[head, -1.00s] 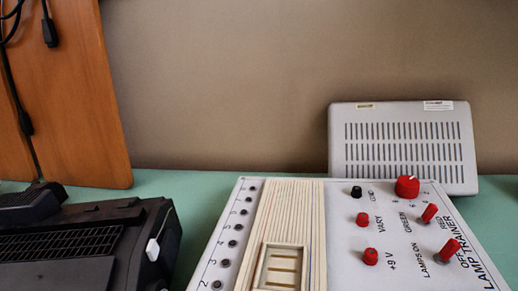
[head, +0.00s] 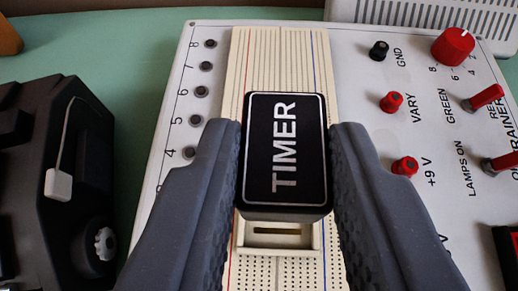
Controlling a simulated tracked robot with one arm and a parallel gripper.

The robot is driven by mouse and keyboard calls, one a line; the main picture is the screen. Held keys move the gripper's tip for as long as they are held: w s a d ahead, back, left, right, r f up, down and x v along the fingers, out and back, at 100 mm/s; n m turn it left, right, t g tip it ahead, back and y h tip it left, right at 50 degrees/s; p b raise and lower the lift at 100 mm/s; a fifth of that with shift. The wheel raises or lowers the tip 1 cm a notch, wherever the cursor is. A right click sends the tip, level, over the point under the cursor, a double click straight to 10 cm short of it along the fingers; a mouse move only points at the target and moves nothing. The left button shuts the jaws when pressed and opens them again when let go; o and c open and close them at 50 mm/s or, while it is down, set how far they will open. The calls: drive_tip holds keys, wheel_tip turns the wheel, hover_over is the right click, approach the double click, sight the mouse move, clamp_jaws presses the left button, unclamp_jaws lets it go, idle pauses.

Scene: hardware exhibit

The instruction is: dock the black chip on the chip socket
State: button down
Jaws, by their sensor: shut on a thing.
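The black chip (head: 286,150), labelled TIMER with a white border, is between the two grey fingers of my gripper (head: 286,135), which is shut on its left and right sides. The chip socket (head: 277,238) is a cream frame with a slot, set in the cream breadboard strip. Its near end shows just below the chip in the picture; the chip hides the rest. I cannot tell how high the chip is above the socket or whether they touch.
The white trainer panel (head: 170,165) carries numbered holes at left and red knobs (head: 453,47) and posts at right. A black machine (head: 60,185) stands to the left on the green table (head: 130,100). A grey vented box (head: 430,15) is behind.

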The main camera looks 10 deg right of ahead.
sight(276, 238)
drive_tip(key=shift+d+f+b, duration=0.1)
drive_tip(key=shift+f+b, duration=1.1)
drive_tip(key=shift+f, duration=1.15)
drive_tip(key=shift+s, duration=0.15)
drive_tip(key=shift+f, duration=0.65)
drive_tip(key=c, duration=1.4)
unclamp_jaws()
drive_tip(key=shift+c, duration=0.2)
drive_tip(key=shift+v, duration=5.6)
